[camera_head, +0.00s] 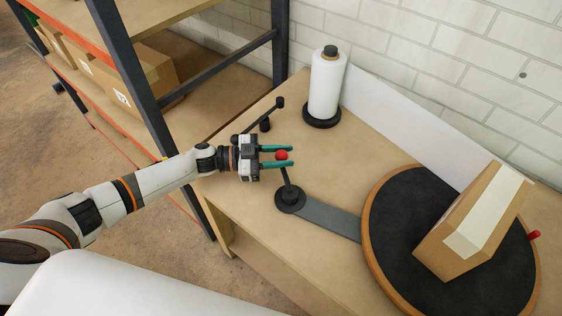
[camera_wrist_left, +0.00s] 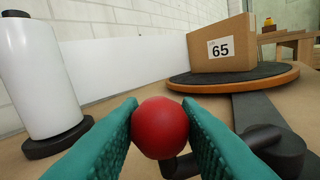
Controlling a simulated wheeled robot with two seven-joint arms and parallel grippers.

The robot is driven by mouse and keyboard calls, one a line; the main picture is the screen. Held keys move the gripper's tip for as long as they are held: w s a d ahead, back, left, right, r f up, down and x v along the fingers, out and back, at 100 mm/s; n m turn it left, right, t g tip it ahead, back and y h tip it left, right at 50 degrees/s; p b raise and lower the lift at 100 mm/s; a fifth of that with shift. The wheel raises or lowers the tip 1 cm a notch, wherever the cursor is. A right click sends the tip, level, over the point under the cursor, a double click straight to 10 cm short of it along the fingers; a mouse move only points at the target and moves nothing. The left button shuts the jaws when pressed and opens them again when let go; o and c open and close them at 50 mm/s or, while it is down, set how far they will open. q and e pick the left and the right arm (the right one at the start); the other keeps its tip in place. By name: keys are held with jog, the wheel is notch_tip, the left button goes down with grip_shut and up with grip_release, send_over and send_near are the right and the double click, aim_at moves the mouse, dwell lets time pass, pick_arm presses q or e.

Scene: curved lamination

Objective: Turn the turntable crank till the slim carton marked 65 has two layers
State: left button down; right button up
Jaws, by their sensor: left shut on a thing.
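The crank has a red knob (camera_head: 281,155) on a dark arm rising from a round black hub (camera_head: 290,197) on the workbench. My left gripper (camera_head: 279,157) is shut on the red knob, which also shows between the green fingers in the left wrist view (camera_wrist_left: 160,127). The turntable (camera_head: 400,226) is a black disc with a wooden rim, joined to the hub by a grey strip (camera_head: 332,217). The carton (camera_head: 466,238) stands on the turntable with a pale band along it. The left wrist view shows its label 65 (camera_wrist_left: 220,48). My right gripper is not in view.
A roll of white film (camera_head: 327,84) stands upright on a black base behind the crank. A white panel (camera_head: 410,125) runs along the wall. A shelf rack (camera_head: 135,75) with cartons stands at the left. A small red peg (camera_head: 534,235) sits at the turntable's right edge.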

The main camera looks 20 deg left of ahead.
pick_arm(q)
jog(key=shift+w+d+f+m+g+h+b, duration=0.1)
jog(key=shift+w+d+m+g+h+b, duration=0.15)
jog(key=shift+g, duration=0.2)
jog(key=shift+w+d+m+g+h+b, duration=0.1)
jog(key=shift+m+g+b, duration=0.2)
jog(key=shift+g, duration=0.15)
jog(key=shift+d+m+g+b, duration=0.3)
jog(key=shift+m+g+b, duration=0.15)
jog(key=shift+g, duration=0.25)
jog(key=c, duration=1.1)
grip_release()
jog(key=shift+a, duration=0.1)
jog(key=shift+r, duration=0.25)
notch_tip(320, 180, up, 10)
jog(key=shift+f+p, duration=0.1)
jog(key=shift+p, duration=0.4)
